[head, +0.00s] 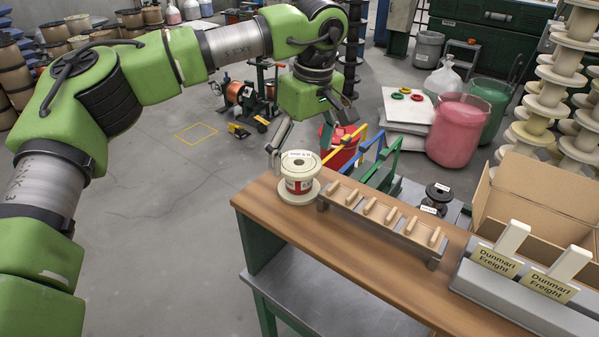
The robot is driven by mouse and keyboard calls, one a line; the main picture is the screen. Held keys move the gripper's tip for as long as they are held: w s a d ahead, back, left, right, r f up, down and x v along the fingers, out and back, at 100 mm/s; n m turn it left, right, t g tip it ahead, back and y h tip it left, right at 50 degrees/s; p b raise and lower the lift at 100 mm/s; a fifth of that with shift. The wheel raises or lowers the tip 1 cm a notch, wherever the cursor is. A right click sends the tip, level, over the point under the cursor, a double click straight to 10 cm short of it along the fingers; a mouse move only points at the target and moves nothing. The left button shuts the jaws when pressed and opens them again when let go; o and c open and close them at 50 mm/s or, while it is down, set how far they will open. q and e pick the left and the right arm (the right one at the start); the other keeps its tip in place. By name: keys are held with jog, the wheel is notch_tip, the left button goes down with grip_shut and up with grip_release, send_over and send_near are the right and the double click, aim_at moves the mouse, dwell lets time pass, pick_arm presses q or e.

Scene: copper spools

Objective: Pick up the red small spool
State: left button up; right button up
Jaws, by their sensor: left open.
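A small spool with cream flanges and a red band (298,186) stands upright on the left end of the wooden bench top. My left gripper (300,146) is open and empty, pointing down just above and behind the spool in the picture. One finger hangs near the spool's upper left edge and another is to its right; whether they touch it cannot be told. My right gripper is out of view.
A red bucket (341,153) and a black spool (437,197) are behind the bench.

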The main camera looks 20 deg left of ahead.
aim_at(299, 163)
pick_arm(q)
jog(key=f, duration=0.1)
jog(key=a+f+p, duration=0.1)
jog(key=f, duration=0.1)
jog(key=shift+w+f, duration=0.15)
jog(key=shift+w, duration=0.05)
jog(key=shift+d, duration=0.15)
jog(key=c, duration=1.5)
jog(key=shift+o, duration=0.2)
